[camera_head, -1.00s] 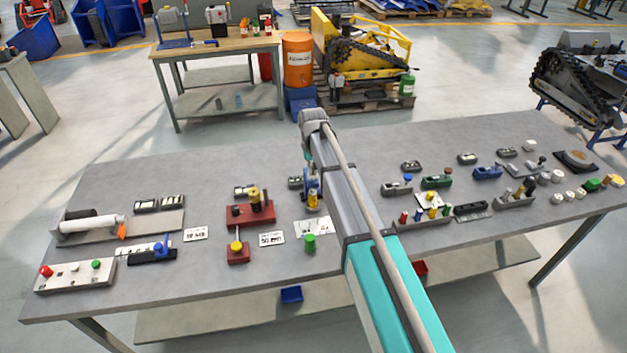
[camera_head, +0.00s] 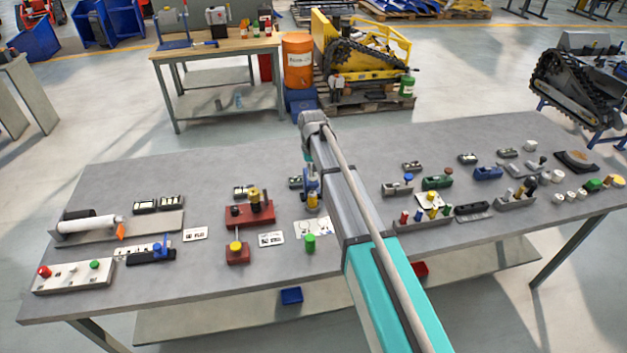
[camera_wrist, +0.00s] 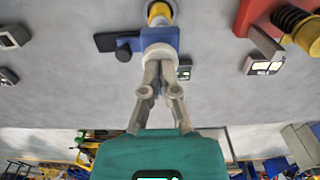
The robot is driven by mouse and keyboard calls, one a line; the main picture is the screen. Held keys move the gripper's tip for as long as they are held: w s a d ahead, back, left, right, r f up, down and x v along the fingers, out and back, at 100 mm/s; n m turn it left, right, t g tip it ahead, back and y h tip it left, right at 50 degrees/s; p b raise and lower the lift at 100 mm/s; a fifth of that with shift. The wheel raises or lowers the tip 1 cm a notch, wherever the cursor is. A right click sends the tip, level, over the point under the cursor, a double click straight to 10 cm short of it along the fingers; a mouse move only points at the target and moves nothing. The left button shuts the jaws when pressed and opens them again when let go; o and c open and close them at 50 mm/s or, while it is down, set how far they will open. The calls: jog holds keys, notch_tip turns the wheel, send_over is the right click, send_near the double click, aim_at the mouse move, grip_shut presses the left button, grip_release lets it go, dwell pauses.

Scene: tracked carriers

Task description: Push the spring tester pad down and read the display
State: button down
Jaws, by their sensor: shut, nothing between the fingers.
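My gripper (camera_wrist: 161,72) is shut and empty. Its fingertips are at the white round pad (camera_wrist: 159,54) of a blue device (camera_wrist: 150,40), overlapping it in the wrist view; I cannot tell whether they press it. The blue device (camera_head: 312,182) is partly hidden by my arm in the head view and has a yellow part (camera_head: 313,201) in front. A small dark display (camera_wrist: 184,69) stands beside it; its reading is too small to make out. A red fixture with a black coil and yellow cap (camera_wrist: 303,33) is at the upper right, with another display (camera_wrist: 263,66) beside it.
The red fixture (camera_head: 238,214) stands left of my arm on the grey table (camera_head: 140,180). A green button (camera_head: 310,242) stands near the front. Several small devices, including a blue one (camera_head: 487,173), crowd the right side.

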jog(key=shift+f+b, duration=0.4)
jog(key=shift+f, duration=0.05)
dwell(0.6)
dwell(0.4)
jog(key=shift+r+p, duration=3.5)
jog(key=shift+p, duration=0.05)
jog(key=shift+s, duration=0.1)
jog(key=s+d+f+m+b, duration=0.1)
jog(key=s+d+f+b, duration=0.2)
jog(key=s+d, duration=0.8)
jog(key=s+d+f+m+b, duration=0.2)
jog(key=s+d+f+b, duration=0.1)
jog(key=s+d, duration=0.9)
jog(key=s, duration=0.2)
jog(key=shift+s+d+f+b, duration=0.2)
jog(key=shift+s+f+b, duration=0.15)
jog(key=shift+s+b, duration=0.05)
